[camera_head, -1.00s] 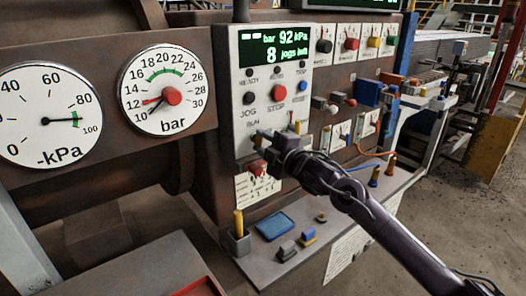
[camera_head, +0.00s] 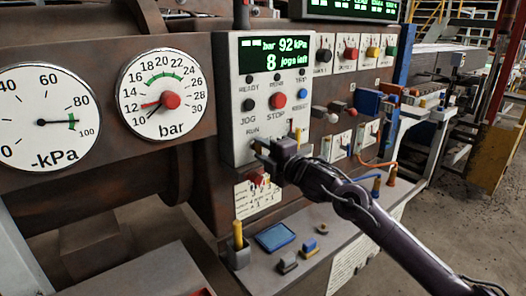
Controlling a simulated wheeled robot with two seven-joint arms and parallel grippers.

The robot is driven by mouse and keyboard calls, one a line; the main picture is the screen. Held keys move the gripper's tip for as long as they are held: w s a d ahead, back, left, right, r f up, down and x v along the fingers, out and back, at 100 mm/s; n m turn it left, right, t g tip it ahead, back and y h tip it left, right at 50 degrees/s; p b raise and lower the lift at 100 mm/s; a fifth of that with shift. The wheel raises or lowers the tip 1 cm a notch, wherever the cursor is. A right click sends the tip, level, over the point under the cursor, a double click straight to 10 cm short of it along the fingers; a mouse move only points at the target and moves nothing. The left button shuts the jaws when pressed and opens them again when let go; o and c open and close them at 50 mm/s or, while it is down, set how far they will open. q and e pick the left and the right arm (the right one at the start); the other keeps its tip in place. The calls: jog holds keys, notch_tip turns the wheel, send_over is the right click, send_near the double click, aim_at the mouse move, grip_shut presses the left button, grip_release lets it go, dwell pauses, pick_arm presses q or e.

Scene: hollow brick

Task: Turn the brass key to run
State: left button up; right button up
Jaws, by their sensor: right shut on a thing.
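My right gripper (camera_head: 260,152) reaches in from the lower right to the lower part of the white control panel (camera_head: 238,100). Its jaws are shut just below the RUN label (camera_head: 252,132). The brass key is hidden by the jaws there, so its angle cannot be read; the gripper appears shut on it. A small brass-yellow piece (camera_head: 297,134) shows just above the gripper; I cannot tell what it is. The green display (camera_head: 272,53) reads 92 kPa and 8 jogs left. My left gripper is not in view.
Black JOG (camera_head: 249,106) and red STOP (camera_head: 278,100) buttons sit above the gripper. A red knob (camera_head: 258,180) is close below it. The ledge holds a yellow-handled tool in a cup (camera_head: 239,245) and a blue tray (camera_head: 277,237). Two dials, kPa (camera_head: 45,118) and bar (camera_head: 162,92), are at left.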

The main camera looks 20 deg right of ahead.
jog(key=o, duration=1)
jog(key=b+v, duration=0.2)
jog(key=v, duration=0.5)
jog(key=shift+s+d, duration=0.1)
jog(key=shift+s, duration=0.3)
